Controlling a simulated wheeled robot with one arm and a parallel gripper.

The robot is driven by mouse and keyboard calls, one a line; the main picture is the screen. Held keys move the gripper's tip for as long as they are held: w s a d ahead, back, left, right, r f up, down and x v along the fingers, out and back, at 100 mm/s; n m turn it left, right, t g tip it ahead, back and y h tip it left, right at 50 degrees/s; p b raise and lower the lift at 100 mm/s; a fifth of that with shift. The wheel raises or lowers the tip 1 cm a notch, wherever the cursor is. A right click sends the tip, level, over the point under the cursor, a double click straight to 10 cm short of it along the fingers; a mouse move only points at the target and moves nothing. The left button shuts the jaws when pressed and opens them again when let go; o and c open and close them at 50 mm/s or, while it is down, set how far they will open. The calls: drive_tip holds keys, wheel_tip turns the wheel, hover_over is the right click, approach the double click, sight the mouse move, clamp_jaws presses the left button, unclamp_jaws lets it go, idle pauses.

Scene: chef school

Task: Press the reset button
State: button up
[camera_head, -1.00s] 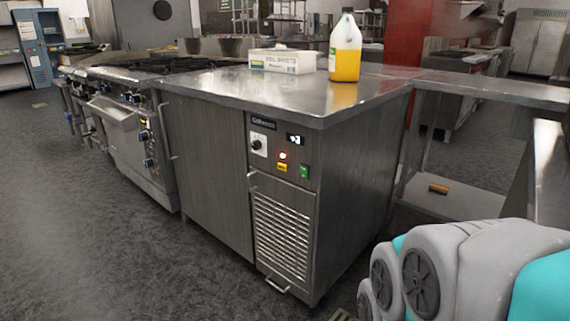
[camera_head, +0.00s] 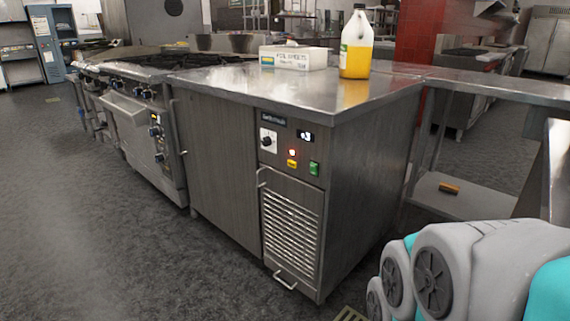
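A steel under-counter unit (camera_head: 350,190) stands in the middle of the head view. Its control panel (camera_head: 300,135) is at the upper front. I cannot read which of these is marked reset. My arm, grey and teal, shows folded at the lower right, apart from the unit. My gripper is not in view.
A jug of yellow liquid (camera_head: 357,45) and a white box (camera_head: 293,58) stand on the steel worktop (camera_head: 260,85). A stove (camera_head: 140,115) adjoins on the left. A lower shelf (camera_head: 460,202) holds an orange-brown item (camera_head: 449,188). The floor (camera_head: 120,240) in front is clear.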

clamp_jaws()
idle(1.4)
